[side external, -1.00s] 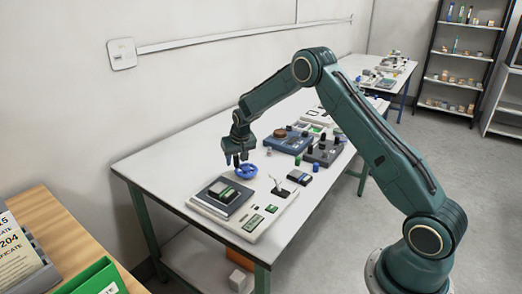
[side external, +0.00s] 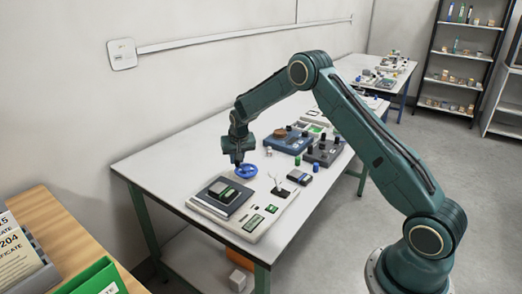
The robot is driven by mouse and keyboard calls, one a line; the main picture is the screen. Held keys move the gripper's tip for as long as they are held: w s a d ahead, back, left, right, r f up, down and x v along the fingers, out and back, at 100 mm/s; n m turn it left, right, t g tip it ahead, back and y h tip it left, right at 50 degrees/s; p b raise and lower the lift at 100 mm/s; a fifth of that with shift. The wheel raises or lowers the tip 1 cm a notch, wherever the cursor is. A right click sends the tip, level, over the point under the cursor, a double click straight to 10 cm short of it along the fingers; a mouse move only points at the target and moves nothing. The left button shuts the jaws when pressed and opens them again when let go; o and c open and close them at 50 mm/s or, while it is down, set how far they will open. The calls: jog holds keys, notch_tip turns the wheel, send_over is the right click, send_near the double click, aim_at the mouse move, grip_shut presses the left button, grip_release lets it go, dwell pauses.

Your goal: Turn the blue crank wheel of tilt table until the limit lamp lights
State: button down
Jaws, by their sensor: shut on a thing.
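The blue crank wheel (side external: 247,172) is at the back of a pale flat device, the tilt table (side external: 231,228), on the white table. A dark tilting plate (side external: 224,197) lies on the device in front of the wheel. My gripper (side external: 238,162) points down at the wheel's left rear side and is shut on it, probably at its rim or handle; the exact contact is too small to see. A limit lamp cannot be made out for certain at this size.
Right of the wheel are a small lever (side external: 279,188) and a dark box (side external: 299,177). Blue (side external: 287,142) and dark (side external: 323,152) devices with knobs stand further back. The white table's left part (side external: 165,165) is clear.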

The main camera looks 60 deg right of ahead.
aim_at(240, 173)
jog(key=shift+d+m, duration=0.25)
jog(key=shift+m, duration=0.55)
jog(key=c, duration=1.3)
grip_release()
jog(key=shift+r, duration=0.1)
jog(key=v, duration=1.3)
jog(key=shift+a+r, duration=0.3)
jog(key=shift+r, duration=0.05)
